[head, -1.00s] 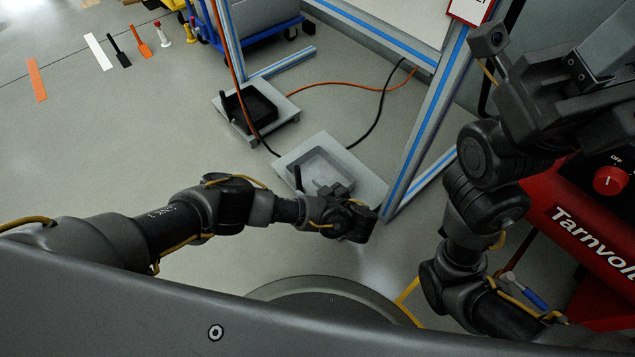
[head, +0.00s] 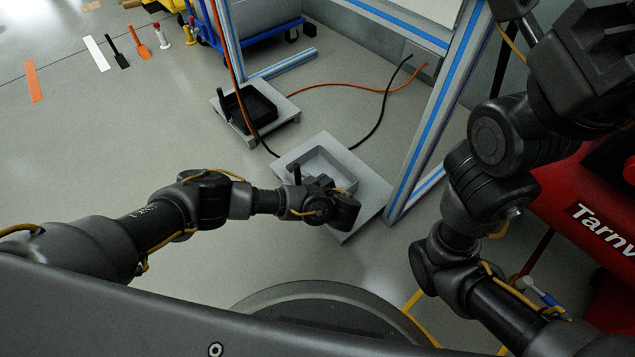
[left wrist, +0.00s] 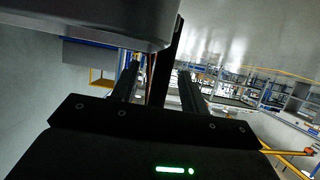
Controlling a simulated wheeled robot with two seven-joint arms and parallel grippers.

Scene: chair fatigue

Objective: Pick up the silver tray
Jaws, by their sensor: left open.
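The silver tray (head: 370,188) is a pale grey flat piece with a shallow square recess, lying at the foot of the blue-striped frame in the head view. My left gripper (head: 335,203) is over its near part and hides some of it; I cannot tell whether they touch.
A black tray (head: 255,104) on a grey base stands beyond and left of the silver tray. The blue-striped frame (head: 440,95) rises just right of it. Orange and black cables cross the floor behind. A red machine (head: 590,215) stands at right. The left floor is mostly clear.

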